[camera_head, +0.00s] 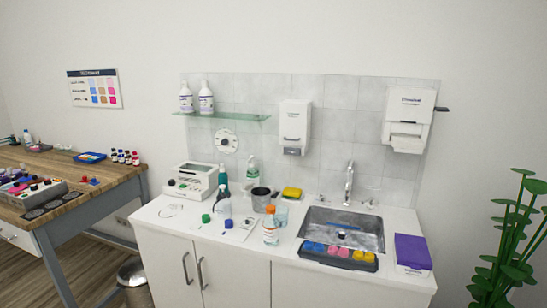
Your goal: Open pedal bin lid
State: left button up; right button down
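The pedal bin (134,283) is a metal cylinder on the floor at the lower left. It stands between the wooden workbench and the white cabinet. Neither of my grippers shows in the head view.
The white sink cabinet (155,250) stands right of the bin, with bottles and a sink (345,228) on top. The workbench (115,187) with grey metal legs is to the left. A green plant (510,240) stands at the far right. Some wooden floor shows at lower left.

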aim_at(132, 272)
jog(key=u, duration=1.25)
